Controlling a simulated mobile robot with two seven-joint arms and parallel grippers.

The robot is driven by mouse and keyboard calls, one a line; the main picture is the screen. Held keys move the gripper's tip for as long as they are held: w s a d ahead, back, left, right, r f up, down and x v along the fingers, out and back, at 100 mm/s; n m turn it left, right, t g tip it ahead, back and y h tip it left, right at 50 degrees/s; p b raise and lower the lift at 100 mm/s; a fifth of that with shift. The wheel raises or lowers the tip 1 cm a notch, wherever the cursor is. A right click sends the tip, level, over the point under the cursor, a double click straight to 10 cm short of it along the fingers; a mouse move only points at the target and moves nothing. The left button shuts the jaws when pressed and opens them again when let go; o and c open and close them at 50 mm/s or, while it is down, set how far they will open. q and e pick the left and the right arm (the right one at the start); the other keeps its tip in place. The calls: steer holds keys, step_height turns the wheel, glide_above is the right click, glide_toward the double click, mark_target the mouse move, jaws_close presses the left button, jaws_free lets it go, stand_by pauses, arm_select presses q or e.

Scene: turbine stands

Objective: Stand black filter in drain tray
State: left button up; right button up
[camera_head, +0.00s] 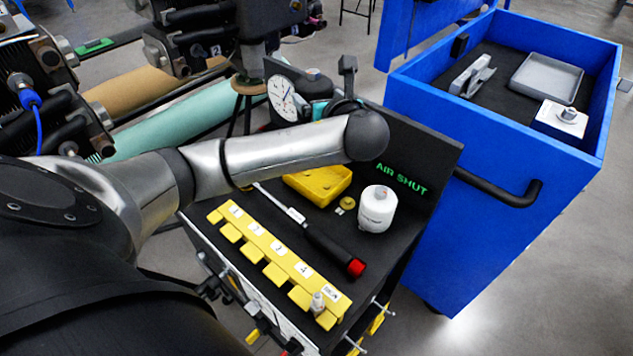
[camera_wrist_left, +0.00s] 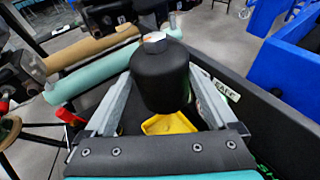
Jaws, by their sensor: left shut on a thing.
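The black filter (camera_wrist_left: 160,78) is a dark cylinder with a pale top. It is upright between the two grey fingers of my left gripper (camera_wrist_left: 160,88) in the left wrist view, and the gripper is shut on it. A yellow tray (camera_head: 331,186) lies on the black bench top in the head view. In the head view my left forearm crosses above the bench and hides most of the gripper. My right gripper is not in view.
A red-ended black tool (camera_head: 335,250) and a yellow numbered rack (camera_head: 285,256) lie nearer. A dark upright panel (camera_head: 422,165) edges the bench. A blue cart (camera_head: 500,215) stands right.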

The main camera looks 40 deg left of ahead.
arm_select(q)
steer(key=shift+s+d+r+t+y, duration=0.2)
steer(key=shift+s+d+t+y, duration=0.1)
steer(key=shift+d, duration=0.25)
steer(key=b, duration=0.5)
glide_above(321, 193)
step_height(321, 193, down, 16)
step_height(321, 193, down, 4)
steer(key=shift+r+b, duration=0.1)
steer(key=shift+b, duration=0.85)
steer(key=o, duration=1.5)
steer(key=shift+f, duration=0.2)
steer(key=shift+c, duration=0.2)
steer(key=shift+r, duration=0.1)
